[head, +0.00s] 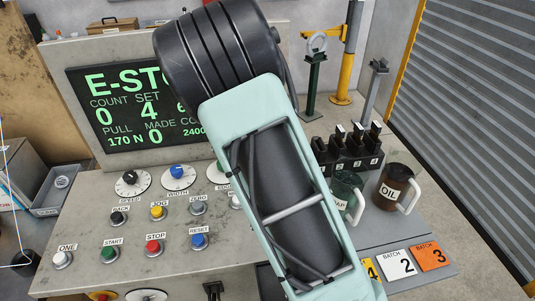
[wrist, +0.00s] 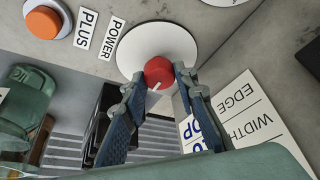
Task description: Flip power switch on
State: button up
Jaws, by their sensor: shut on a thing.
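The power switch is a red round knob (wrist: 159,73) with a white pointer line, on a white dial plate (wrist: 135,42) beside a POWER label in the wrist view. My gripper (wrist: 162,82) is shut on the red knob, one fingertip on each side of it. The pointer line slants toward the lower left of the wrist picture. In the head view my pale green arm hides this part of the panel, and neither the knob nor the gripper shows there.
An orange button (wrist: 43,22) labelled PLUS sits beside the knob. The console screen (head: 130,105) reads E-STOP, partly covered by my arm. Mugs, including a brown OIL mug (head: 393,188), and numbered batch cards (head: 398,263) stand on the right side. Several buttons and dials fill the panel's left.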

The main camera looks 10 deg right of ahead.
jog(key=o, duration=1.1)
jog(key=shift+o, duration=0.2)
jog(key=v, duration=1.2)
